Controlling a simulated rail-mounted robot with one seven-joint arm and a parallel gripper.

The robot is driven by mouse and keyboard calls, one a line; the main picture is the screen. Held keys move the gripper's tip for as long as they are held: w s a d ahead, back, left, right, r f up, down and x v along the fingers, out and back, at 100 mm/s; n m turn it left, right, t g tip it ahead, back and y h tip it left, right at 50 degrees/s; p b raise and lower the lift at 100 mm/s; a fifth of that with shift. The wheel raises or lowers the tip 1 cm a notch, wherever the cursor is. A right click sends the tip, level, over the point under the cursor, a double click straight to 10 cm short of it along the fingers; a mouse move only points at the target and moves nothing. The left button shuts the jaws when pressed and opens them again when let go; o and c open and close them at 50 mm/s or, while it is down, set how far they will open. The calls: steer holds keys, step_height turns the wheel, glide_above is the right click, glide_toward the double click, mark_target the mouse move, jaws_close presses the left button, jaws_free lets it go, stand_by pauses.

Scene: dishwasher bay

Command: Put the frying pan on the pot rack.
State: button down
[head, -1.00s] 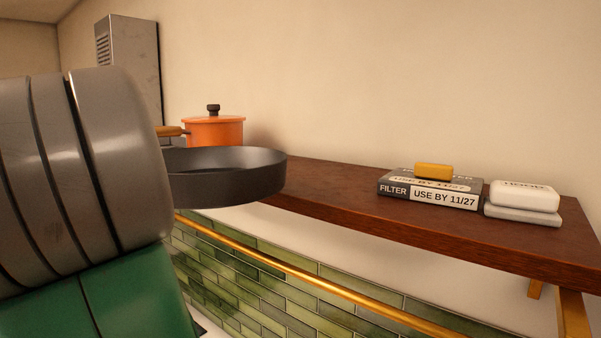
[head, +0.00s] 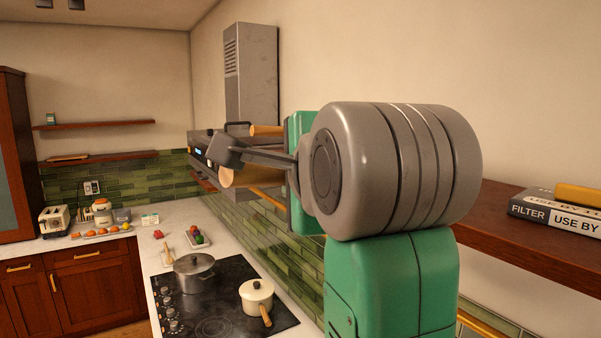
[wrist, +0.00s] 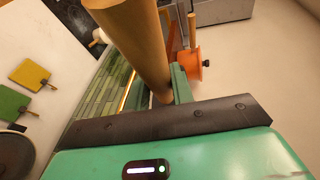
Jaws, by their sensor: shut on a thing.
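The frying pan's tan handle (head: 240,178) shows end-on at my gripper (head: 237,163) in the head view. It also shows large in the wrist view (wrist: 140,45), crossing the top between my jaws. My gripper is shut on it. The pan's dark body is hidden in the head view, behind my arm, and I do not see it in the wrist view. A brass rail (head: 268,197) runs along the tiled wall below a wooden shelf (head: 500,225). I cannot tell which thing is the pot rack.
An orange pot (wrist: 192,65) is close to the handle in the wrist view. A metal hood (head: 250,75) stands beyond. Below are a stove (head: 215,300), a grey pot (head: 193,270) and a cream pan (head: 257,292).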

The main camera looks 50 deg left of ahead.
steer(key=shift+w+d+r+p, duration=0.1)
steer(key=shift+w+d+p, duration=0.5)
steer(key=shift+w, duration=1.55)
steer(key=shift+w+d+r+p, duration=0.15)
steer(key=shift+w+p, duration=0.8)
steer(key=shift+w, duration=1.15)
steer(key=shift+w+d+p, duration=0.45)
steer(key=shift+w+p, duration=0.3)
steer(key=shift+w, duration=1.4)
steer(key=shift+w+f, duration=0.15)
steer(key=shift+w, duration=0.1)
steer(key=shift+f+b, duration=0.35)
steer(key=shift+f, duration=0.5)
steer(key=c, duration=1.3)
jaws_free()
steer(key=shift+o, duration=1.1)
steer(key=shift+f, duration=0.2)
steer(key=o, duration=0.6)
steer(key=shift+c, duration=0.2)
